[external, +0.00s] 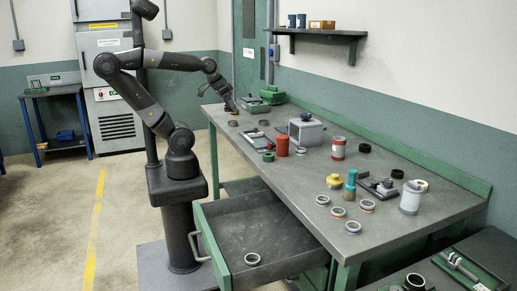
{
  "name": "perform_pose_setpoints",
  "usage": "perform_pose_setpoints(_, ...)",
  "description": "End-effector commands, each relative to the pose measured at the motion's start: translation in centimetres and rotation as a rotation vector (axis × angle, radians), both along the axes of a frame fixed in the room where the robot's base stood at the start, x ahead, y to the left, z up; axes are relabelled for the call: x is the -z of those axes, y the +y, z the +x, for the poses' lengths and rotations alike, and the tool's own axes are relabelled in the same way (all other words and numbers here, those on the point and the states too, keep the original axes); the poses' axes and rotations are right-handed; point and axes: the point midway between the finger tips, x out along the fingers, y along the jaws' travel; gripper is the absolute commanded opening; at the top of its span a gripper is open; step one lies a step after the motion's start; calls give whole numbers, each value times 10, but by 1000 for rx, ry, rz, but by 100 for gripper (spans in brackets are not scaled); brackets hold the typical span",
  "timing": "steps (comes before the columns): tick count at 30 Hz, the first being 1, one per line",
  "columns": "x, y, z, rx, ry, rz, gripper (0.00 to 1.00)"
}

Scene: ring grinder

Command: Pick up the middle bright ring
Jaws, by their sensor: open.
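Several bright rings lie flat in a loose cluster near the front right of the workbench: one at the left (322,200), one in the middle (338,212), one at the right (367,206) and one nearest the edge (352,227). Another pale ring (252,259) lies in the open drawer. I cannot tell for certain which one is the middle bright ring. My gripper (231,106) is open and points down over the far left end of the bench, well away from the cluster. Its fingers are small and dark here, and nothing shows between them.
The drawer (225,235) juts out in front.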

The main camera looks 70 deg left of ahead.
Motion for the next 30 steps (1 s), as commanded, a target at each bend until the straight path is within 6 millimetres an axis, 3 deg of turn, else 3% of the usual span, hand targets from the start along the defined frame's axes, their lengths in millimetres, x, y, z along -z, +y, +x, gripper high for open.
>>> perform_pose_setpoints(20,-3,0,3,-1,0,0,73)
perform_pose_setpoints(25,-21,3,33,-8,8,5,73)
perform_pose_setpoints(30,-46,8,89,-18,20,11,73)
